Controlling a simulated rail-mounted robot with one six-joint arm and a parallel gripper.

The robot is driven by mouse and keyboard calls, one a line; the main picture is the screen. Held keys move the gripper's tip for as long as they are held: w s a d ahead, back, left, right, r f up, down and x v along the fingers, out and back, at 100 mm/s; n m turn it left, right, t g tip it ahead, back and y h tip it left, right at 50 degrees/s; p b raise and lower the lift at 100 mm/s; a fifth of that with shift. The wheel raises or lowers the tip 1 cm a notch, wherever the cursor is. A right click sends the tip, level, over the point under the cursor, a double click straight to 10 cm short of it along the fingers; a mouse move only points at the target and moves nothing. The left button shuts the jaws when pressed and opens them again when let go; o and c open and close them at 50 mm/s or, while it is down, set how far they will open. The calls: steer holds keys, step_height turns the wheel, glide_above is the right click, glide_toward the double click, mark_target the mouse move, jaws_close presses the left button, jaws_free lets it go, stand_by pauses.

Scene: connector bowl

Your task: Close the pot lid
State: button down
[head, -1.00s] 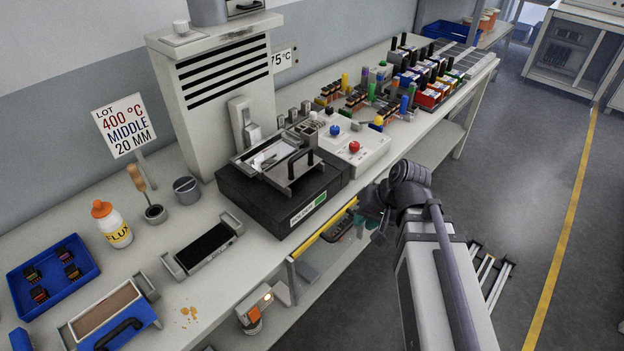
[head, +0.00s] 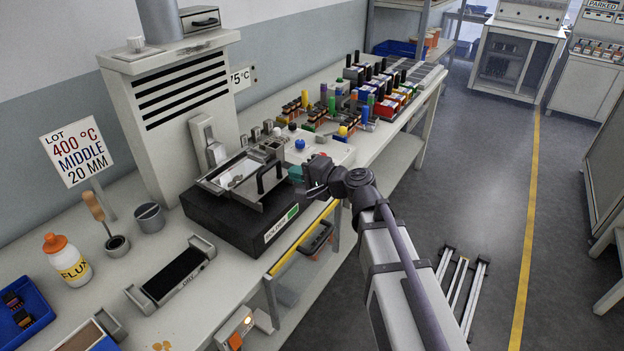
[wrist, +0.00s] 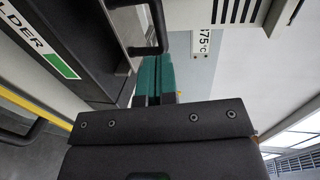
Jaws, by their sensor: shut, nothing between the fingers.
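The pot is a black box (head: 218,222) with a green-marked label, on the bench in the head view. Its grey lid (head: 245,196) has a black upright handle (head: 262,179) and lies toward the front. Part of the opening (head: 232,180) with a shiny surface shows behind the lid. My gripper (head: 296,174) is shut and empty, just right of the handle. In the wrist view its teal fingers (wrist: 154,78) are together, close to the black handle (wrist: 160,25); whether they touch cannot be told.
A control box with a blue button (head: 300,144) stands right behind my gripper. The tall vented unit (head: 172,105) rises behind the pot. A yellow rail (head: 300,240) runs along the bench front. A grey-ended tray (head: 172,277) sits left of the pot.

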mark_target(271, 168)
steer(key=b+x, duration=0.1)
steer(key=x, duration=0.5)
steer(key=shift+a, duration=0.1)
steer(key=shift+a, duration=0.1)
steer(key=x, duration=0.3)
steer(key=r+x, duration=0.1)
steer(key=x, duration=0.5)
steer(key=shift+w+a+r, duration=0.3)
steer(key=shift+w+r, duration=0.05)
steer(key=shift+w, duration=0.05)
steer(key=shift+a+r, duration=0.1)
steer(key=shift+r, duration=0.05)
